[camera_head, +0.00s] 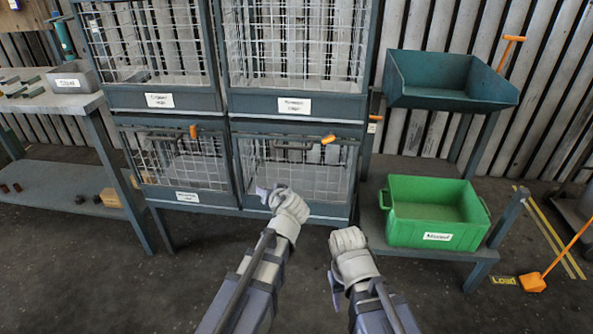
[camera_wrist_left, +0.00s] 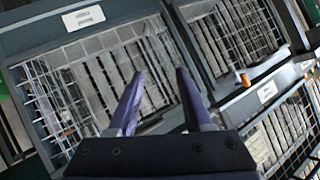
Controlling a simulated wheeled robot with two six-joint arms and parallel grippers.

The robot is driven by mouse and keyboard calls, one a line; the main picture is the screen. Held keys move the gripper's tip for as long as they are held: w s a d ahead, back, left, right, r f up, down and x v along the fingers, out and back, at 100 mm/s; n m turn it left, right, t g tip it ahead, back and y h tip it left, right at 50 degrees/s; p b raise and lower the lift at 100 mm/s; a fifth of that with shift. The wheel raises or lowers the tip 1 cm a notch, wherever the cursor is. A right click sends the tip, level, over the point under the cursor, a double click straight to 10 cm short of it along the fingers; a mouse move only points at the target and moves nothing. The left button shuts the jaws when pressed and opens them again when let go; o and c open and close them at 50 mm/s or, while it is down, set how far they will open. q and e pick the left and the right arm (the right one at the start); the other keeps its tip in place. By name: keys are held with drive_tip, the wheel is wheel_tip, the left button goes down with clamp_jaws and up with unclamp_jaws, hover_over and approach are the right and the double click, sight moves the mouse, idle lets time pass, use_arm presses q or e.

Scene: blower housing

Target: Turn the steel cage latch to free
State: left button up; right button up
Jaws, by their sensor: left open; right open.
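Two lower wire cages with dark frames stand side by side in the head view. The left one (camera_head: 187,198) has an orange latch handle (camera_head: 193,131) at its top edge; the right one (camera_head: 240,200) has an orange latch handle (camera_head: 328,139) at its top right. The labels are too small to tell which cage is steel. My left gripper (camera_head: 264,193) is in front of the right lower cage, below its latch. In the left wrist view its two purple fingers (camera_wrist_left: 160,95) are apart and empty; an orange handle (camera_wrist_left: 245,79) shows to their right. My right gripper (camera_head: 347,238) is open, low before the cages, touching nothing.
Two upper wire cages (camera_head: 159,100) (camera_head: 295,105) sit above. A green crate (camera_head: 437,238) stands on a low shelf at right, with a dark teal bin (camera_head: 450,102) above it. A workbench (camera_head: 75,103) is at left. Open floor lies in front.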

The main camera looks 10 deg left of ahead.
use_arm(q)
drive_tip(key=w+d+r+m+t+h, duration=0.2)
drive_tip(key=w+d+r+m+t, duration=0.25)
drive_tip(key=d+r, duration=0.2)
drive_tip(key=m+t+h, duration=0.3)
drive_tip(key=m+h, duration=0.1)
drive_tip(key=m, duration=0.4)
approach(330, 140)
drive_tip(key=w, duration=0.1)
drive_tip(key=shift+w, duration=4.15)
drive_tip(key=shift+c, duration=0.2)
clamp_jaws()
